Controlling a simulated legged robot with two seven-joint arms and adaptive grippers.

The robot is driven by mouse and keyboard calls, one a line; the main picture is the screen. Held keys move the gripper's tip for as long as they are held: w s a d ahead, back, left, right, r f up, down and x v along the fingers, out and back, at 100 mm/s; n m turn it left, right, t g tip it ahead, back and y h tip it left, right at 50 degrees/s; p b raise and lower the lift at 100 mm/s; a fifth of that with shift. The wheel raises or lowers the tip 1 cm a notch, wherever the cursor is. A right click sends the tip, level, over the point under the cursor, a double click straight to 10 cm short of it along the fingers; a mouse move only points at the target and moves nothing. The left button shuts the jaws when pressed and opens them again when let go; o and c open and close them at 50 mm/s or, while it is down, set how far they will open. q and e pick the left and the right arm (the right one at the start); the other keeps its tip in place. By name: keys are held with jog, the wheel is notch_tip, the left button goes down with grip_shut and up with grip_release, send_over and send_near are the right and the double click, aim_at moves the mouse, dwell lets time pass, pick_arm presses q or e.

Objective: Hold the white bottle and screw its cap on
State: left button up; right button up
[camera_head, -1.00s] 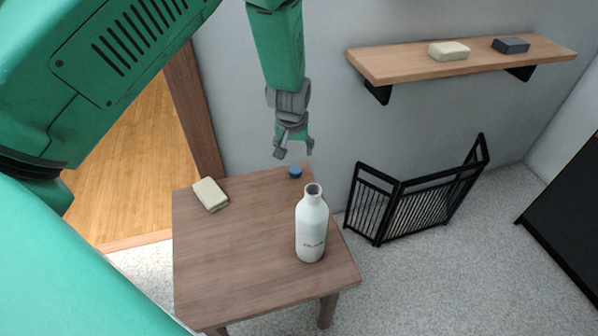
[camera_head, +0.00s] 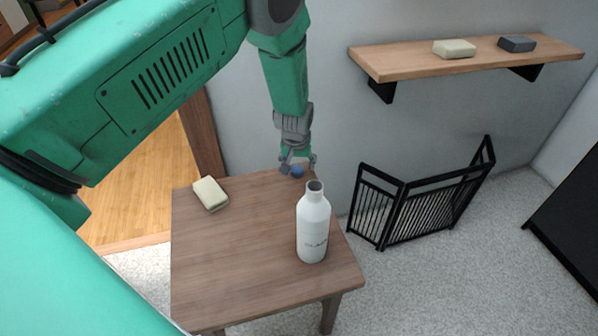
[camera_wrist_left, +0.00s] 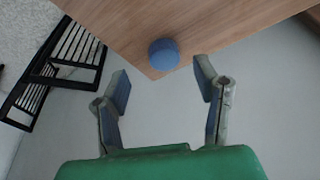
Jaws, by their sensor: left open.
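The white bottle (camera_head: 313,230) stands upright and uncapped on the small wooden table (camera_head: 225,265), near its right edge. The blue cap (camera_head: 297,172) lies on the table's far corner, behind the bottle. It also shows in the left wrist view (camera_wrist_left: 164,54), near the table corner. My left gripper (camera_head: 298,168) is open at the cap. In the left wrist view its fingers (camera_wrist_left: 161,85) are spread apart, with the cap just beyond the tips and between their lines. The fingers do not appear to touch the cap. My right gripper is not in view.
A beige block (camera_head: 210,194) lies at the table's back left. A wooden wall shelf (camera_head: 470,58) at upper right holds a beige and a dark block. A black folding screen (camera_head: 420,205) stands on the floor right of the table. The table's front left is clear.

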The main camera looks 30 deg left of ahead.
aim_at(297, 169)
pick_arm(q)
jog(key=b+x, duration=0.1)
jog(key=x, duration=0.1)
jog(key=a+b+x, duration=0.1)
jog(key=x, duration=0.2)
jog(key=shift+w+f, duration=0.1)
jog(key=shift+w, duration=0.2)
jog(key=shift+d, duration=0.2)
jog(key=shift+c, duration=0.8)
jog(key=c, duration=0.4)
jog(key=shift+a, duration=0.15)
jog(key=shift+c, duration=1)
